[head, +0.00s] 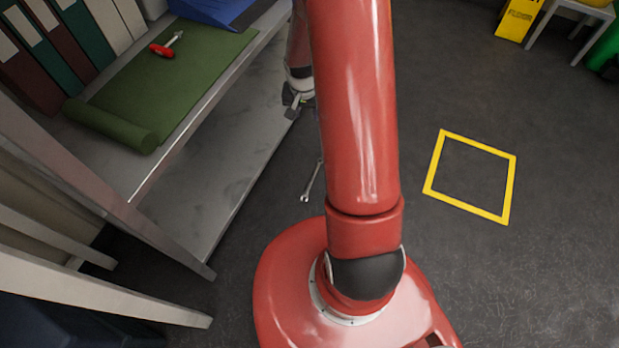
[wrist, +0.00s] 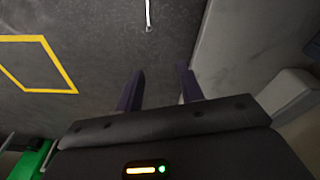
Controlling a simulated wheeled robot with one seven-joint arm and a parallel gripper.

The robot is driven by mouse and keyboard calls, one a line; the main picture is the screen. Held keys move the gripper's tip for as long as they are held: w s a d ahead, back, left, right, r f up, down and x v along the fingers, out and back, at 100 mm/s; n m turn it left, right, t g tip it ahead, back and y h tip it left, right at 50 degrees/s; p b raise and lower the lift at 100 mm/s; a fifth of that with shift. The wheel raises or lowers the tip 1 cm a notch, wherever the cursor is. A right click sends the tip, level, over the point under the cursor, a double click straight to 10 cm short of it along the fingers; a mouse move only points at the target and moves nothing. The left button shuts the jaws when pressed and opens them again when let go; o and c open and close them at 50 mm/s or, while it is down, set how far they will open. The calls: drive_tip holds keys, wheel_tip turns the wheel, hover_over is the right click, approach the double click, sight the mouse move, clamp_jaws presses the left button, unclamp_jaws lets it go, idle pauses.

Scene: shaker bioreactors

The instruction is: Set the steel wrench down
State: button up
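The steel wrench (head: 313,182) lies on the dark floor beside the lower shelf, left of my red arm. Its lower end also shows at the top of the wrist view (wrist: 148,14); the rest is cut off there. My gripper (head: 298,98) is partly hidden behind my arm in the head view, close to the shelf's edge. In the wrist view my gripper (wrist: 159,85) has its two dark fingers apart, with nothing between them. The wrench is clear of the fingertips.
A shelf unit (head: 225,160) stands at left, holding a green mat (head: 165,85), a red-handled tool (head: 163,49) and binders (head: 75,35). A yellow square (head: 432,170) marks open floor at right. A yellow sign (head: 516,20) stands at the back right.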

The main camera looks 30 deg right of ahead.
sight(314, 174)
drive_tip(key=s+f+m, duration=0.1)
drive_tip(key=f, duration=0.6)
drive_tip(key=s+d+f+g+b, duration=0.1)
drive_tip(key=f, duration=0.7)
drive_tip(key=s+f+m+y, duration=0.1)
drive_tip(key=f, duration=0.6)
drive_tip(key=shift+d+f+m, duration=0.25)
drive_tip(key=shift+d+m, duration=0.05)
drive_tip(key=shift+d, duration=0.1)
drive_tip(key=shift+w+a+f+b, duration=0.15)
drive_tip(key=shift+f+b, duration=0.3)
drive_tip(key=shift+f, duration=1.45)
drive_tip(key=shift+w+d+f+b, duration=0.1)
drive_tip(key=shift+f+b, duration=0.3)
drive_tip(key=shift+f, duration=1.45)
drive_tip(key=shift+f, duration=0.2)
clamp_jaws()
